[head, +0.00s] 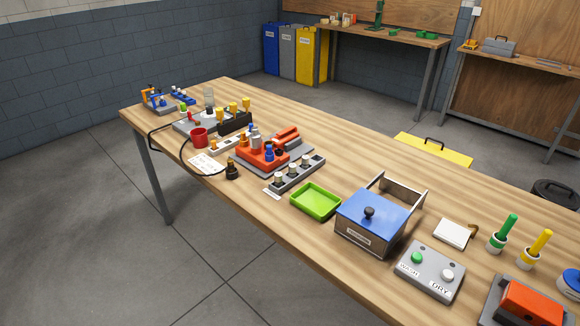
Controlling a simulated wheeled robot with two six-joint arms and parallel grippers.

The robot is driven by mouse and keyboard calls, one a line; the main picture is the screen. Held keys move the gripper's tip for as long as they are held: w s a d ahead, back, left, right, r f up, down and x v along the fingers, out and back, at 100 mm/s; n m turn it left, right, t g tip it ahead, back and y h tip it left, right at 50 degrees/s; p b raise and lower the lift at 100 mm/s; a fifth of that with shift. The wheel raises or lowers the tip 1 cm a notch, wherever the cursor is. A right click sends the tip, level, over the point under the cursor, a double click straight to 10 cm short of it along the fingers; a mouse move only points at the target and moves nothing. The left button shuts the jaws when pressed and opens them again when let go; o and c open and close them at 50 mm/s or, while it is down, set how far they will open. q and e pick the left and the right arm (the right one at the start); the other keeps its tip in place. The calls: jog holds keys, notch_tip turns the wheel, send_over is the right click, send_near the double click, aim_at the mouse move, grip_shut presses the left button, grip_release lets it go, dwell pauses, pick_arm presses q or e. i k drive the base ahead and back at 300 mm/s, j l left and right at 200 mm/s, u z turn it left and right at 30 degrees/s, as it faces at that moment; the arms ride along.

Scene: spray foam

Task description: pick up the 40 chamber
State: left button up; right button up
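No number 40 can be read on anything in view, so I cannot tell which piece is the 40 chamber. A grey rack (299,180) near the table's front edge holds several small pale round-topped pieces, one of them near its left end (278,178). A red-orange fixture (262,157) behind it carries grey and blue parts. Neither of my grippers is in view, and nothing in view is held.
On the wooden table, a green tray (315,201) sits right of the rack. Further right are a blue-lidded metal box (372,215), a WASH/DRY button box (430,272), and green (504,231) and yellow (537,247) handled tools in holders. A red mug (198,137) stands left.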

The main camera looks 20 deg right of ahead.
aim_at(278, 175)
jog(key=i+j+u, duration=0.3)
jog(key=i, duration=0.25)
jog(key=i+j+u, duration=0.3)
jog(key=i, duration=0.35)
jog(key=i+j+u, duration=0.1)
jog(key=i+u, duration=0.2)
jog(key=i, duration=0.3)
jog(key=i+z, duration=0.2)
jog(key=i, duration=0.3)
jog(key=i+j+z, duration=0.2)
jog(key=i, duration=0.35)
jog(key=i+z, duration=0.2)
jog(key=i, duration=0.3)
jog(key=i+z, duration=0.3)
jog(key=z, duration=0.15)
jog(key=i+z, duration=0.6)
jog(key=z, duration=0.25)
